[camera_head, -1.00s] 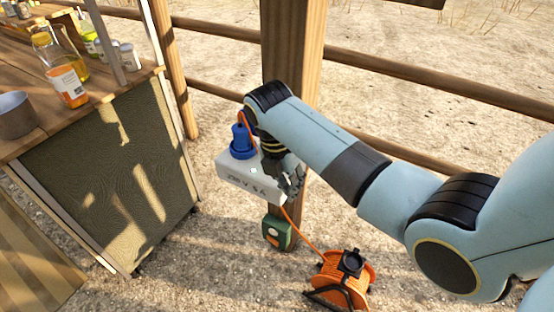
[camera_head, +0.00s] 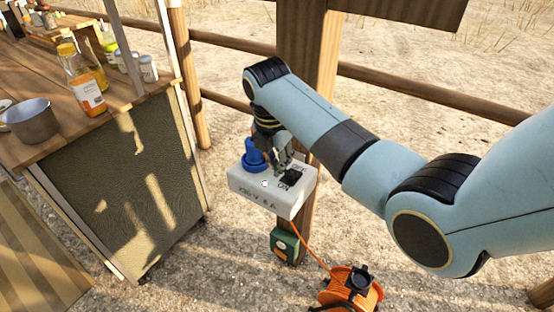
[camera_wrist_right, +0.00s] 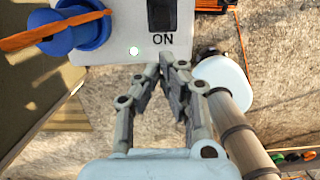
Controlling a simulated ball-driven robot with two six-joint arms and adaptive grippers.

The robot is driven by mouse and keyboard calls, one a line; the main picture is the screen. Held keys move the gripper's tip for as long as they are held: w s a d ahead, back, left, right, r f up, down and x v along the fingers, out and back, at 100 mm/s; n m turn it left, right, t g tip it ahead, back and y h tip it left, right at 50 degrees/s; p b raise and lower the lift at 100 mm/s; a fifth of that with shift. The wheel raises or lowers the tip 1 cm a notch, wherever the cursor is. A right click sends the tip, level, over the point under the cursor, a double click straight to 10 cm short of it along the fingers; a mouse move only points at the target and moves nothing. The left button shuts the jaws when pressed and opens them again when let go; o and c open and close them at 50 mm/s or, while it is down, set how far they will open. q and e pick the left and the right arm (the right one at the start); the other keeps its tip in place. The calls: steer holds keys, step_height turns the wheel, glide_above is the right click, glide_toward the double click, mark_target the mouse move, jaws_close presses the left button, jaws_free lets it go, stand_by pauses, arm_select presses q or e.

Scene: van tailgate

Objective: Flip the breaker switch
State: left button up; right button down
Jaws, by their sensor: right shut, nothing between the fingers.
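A white power box (camera_head: 250,188) with a rating printed on its front is on a wooden post. A black breaker switch (camera_head: 291,176) sits on its top, to the right of a blue plug (camera_head: 254,157). My right gripper (camera_head: 281,163) is shut and empty, just behind the switch in the head view. In the right wrist view its fingertips (camera_wrist_right: 161,64) are below the "ON" label; contact with the box cannot be told. My left gripper is not in view.
A wooden counter (camera_head: 60,125) with a metal pot (camera_head: 31,122) and bottles stands at left. An orange cable reel (camera_head: 350,290) lies on the ground below the box. A green box (camera_head: 286,244) is low on the post. Fence rails run behind.

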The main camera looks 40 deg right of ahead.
mark_target(281, 187)
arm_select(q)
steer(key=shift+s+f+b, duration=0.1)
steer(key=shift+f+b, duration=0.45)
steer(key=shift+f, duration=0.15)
arm_select(e)
steer(key=f, duration=0.4)
steer(key=d+f, duration=0.1)
steer(key=f, duration=0.1)
steer(key=shift+w+f, duration=0.1)
steer(key=shift+w, duration=0.1)
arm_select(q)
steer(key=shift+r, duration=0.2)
arm_select(e)
steer(key=shift+d, duration=0.1)
steer(key=shift+r+p, duration=0.25)
steer(key=shift+p, duration=0.05)
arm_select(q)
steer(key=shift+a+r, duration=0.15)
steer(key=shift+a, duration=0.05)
arm_select(e)
steer(key=shift+y, duration=0.3)
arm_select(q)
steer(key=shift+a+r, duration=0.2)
arm_select(e)
steer(key=shift+w+d+r+g+y, duration=0.1)
steer(key=shift+d+g+y, duration=0.05)
steer(key=shift+g+y, duration=0.15)
